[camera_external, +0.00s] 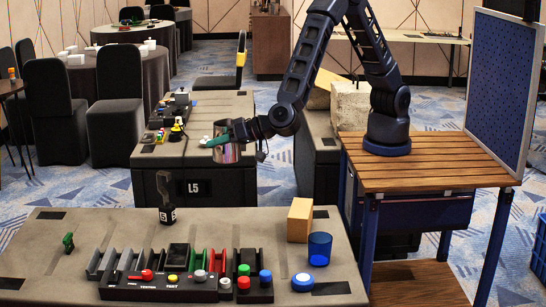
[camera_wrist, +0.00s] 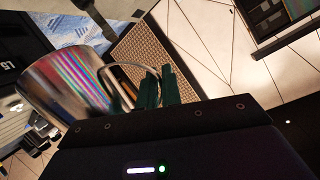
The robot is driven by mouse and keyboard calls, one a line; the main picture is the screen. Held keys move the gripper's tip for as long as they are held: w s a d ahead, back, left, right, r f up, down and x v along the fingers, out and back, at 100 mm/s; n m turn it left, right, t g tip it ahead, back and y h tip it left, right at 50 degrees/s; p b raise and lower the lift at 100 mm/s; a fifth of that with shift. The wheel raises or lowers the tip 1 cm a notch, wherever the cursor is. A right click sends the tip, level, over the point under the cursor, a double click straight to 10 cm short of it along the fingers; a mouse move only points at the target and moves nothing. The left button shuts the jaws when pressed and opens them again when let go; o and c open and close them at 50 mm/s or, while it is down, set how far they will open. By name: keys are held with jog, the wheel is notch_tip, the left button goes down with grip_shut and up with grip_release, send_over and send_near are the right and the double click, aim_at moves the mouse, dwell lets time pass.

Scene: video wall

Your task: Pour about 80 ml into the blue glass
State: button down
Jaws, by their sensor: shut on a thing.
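A clear blue glass (camera_external: 319,249) stands upright on the near table at its right side. My gripper (camera_external: 235,134) is in the air beyond and left of the glass, well above and apart from it. It is shut on a shiny metal jug (camera_external: 226,151), which hangs roughly upright in the external view. In the wrist view my green gripper fingers (camera_wrist: 157,88) are at the handle of the metal jug (camera_wrist: 62,95). The jug's contents are hidden in both views.
A tan wooden block (camera_external: 300,220) stands just behind the glass, and a blue-and-white round button (camera_external: 302,282) lies in front of it. A rack with coloured knobs and slots (camera_external: 174,288) fills the table's middle.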

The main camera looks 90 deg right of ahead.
jog(key=s+a+n+g+y, duration=0.1)
jog(key=s+a+n+y, duration=0.35)
jog(key=s+a, duration=1.35)
jog(key=s+a+n+g+y, duration=0.2)
jog(key=s+a+n+y, duration=0.3)
jog(key=s+a, duration=1.3)
jog(key=shift+m+y, duration=0.35)
jog(key=s+d+f, duration=0.1)
jog(key=f, duration=0.6)
jog(key=s+d+f, duration=0.1)
jog(key=f, duration=0.7)
jog(key=s+d+f, duration=0.1)
jog(key=s+f, duration=0.1)
jog(key=f, duration=0.6)
jog(key=shift+s+d+f, duration=0.1)
jog(key=shift+d+f, duration=0.15)
jog(key=shift+d, duration=0.05)
jog(key=w+d+r+m+y, duration=0.4)
jog(key=w+d+r+m, duration=0.1)
jog(key=d+r+m, duration=0.4)
jog(key=shift+w+d+r+y+p, duration=0.3)
jog(key=shift+r+y, duration=0.1)
jog(key=shift+r, duration=0.8)
jog(key=shift+r+m, duration=0.1)
jog(key=shift+m, duration=0.2)
